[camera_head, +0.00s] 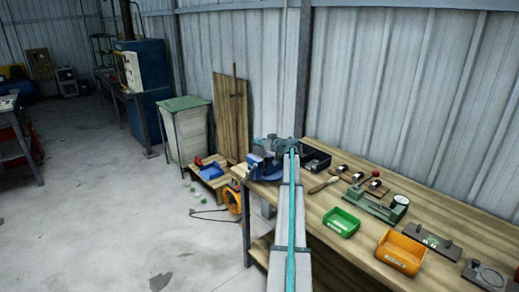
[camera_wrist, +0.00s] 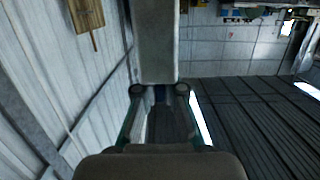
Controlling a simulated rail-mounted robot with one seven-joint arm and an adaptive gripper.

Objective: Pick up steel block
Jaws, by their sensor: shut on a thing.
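In the wrist view, a long pale grey block with flat sides, the steel block (camera_wrist: 156,42), runs from the top edge down to my fingertips. My gripper (camera_wrist: 158,90) is shut on its near end, with one dark round fingertip at each side. The block's far end is out of the frame. In the head view, my arm reaches away from the bottom over the left end of the wooden workbench (camera_head: 345,258). I cannot clearly make out the gripper or block there.
A black bin (camera_head: 316,160), green bin (camera_head: 341,222), orange bin (camera_head: 401,252) and several tools and fixtures lie to the right. A metal wall rises behind. Floor at left is mostly clear.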

